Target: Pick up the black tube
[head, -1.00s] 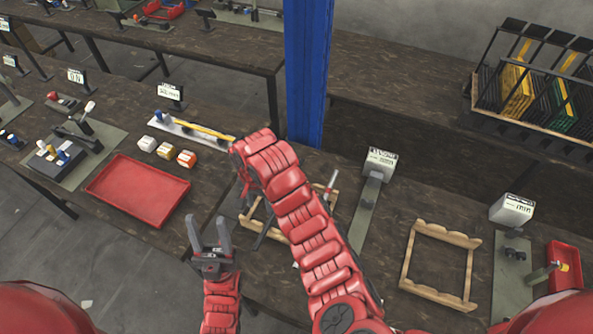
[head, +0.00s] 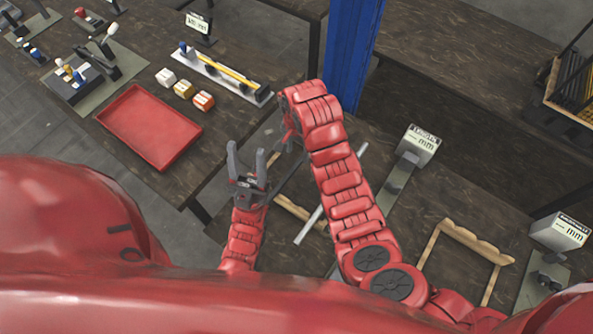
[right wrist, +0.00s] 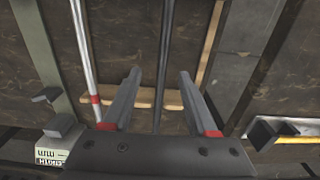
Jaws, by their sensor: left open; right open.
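The black tube (right wrist: 164,55) shows in the right wrist view as a long dark rod running lengthwise between the fingers of my right gripper (right wrist: 161,74). The gripper is open, and I see no clear contact with the tube. A silver tube (right wrist: 84,45) with a red band lies to its left. Both tubes cross a wooden frame (right wrist: 145,98). In the head view the right arm hides most of the black tube and the frame; the silver tube (head: 330,195) shows beside the arm. My left gripper (head: 246,160) is open and empty, pointing up the picture.
A red tray (head: 150,126) and small white, yellow and orange boxes (head: 184,89) are at the left. A blue post (head: 352,60) stands behind the right arm. Another wooden frame (head: 470,240) and labelled stands (head: 418,143) are at the right.

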